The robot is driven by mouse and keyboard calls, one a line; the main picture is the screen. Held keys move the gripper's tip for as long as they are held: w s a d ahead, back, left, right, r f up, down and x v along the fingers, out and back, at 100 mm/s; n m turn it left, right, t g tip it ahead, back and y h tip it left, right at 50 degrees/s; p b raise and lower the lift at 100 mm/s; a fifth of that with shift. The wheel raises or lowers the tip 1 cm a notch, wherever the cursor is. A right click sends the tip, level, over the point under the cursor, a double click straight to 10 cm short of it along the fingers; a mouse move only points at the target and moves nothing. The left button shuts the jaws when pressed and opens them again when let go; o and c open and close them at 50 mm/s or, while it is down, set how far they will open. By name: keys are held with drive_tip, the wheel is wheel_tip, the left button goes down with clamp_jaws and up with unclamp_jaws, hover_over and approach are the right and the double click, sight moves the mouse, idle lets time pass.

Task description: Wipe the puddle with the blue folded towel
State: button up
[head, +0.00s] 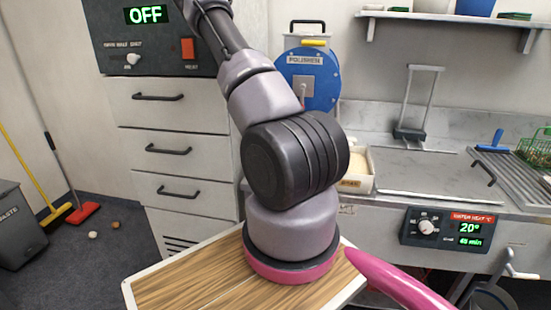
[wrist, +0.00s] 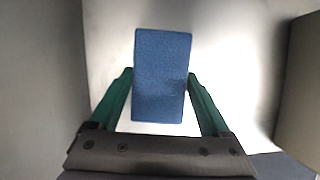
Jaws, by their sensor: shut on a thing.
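The blue folded towel (wrist: 160,62) is a flat-faced block in the middle of the wrist view, with a faint darker patch at its lower right. My gripper (wrist: 161,78) has its two green fingers on either side of the towel and is shut on it. The towel stands out past the fingertips, with a pale smooth surface behind it. I cannot tell whether the towel touches that surface. In the head view my arm rises out of the top of the frame, so the gripper and towel do not show there. No puddle is visible in either view.
A drawer cabinet (head: 182,201) stands behind my arm. A blue polisher (head: 309,80) and a steel counter (head: 430,168) are to the right.

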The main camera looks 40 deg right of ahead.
drive_tip(key=shift+f, duration=0.55)
drive_tip(key=shift+s+a+r, duration=0.15)
drive_tip(key=shift+s+a, duration=1)
drive_tip(key=shift+a, duration=0.25)
drive_tip(key=shift+s+a, duration=1.2)
drive_tip(key=shift+a, duration=0.15)
drive_tip(key=shift+w+d, duration=1.2)
drive_tip(key=shift+d, duration=0.2)
drive_tip(key=shift+w+d, duration=1.2)
drive_tip(key=shift+d, duration=0.15)
drive_tip(key=shift+r, duration=2.9)
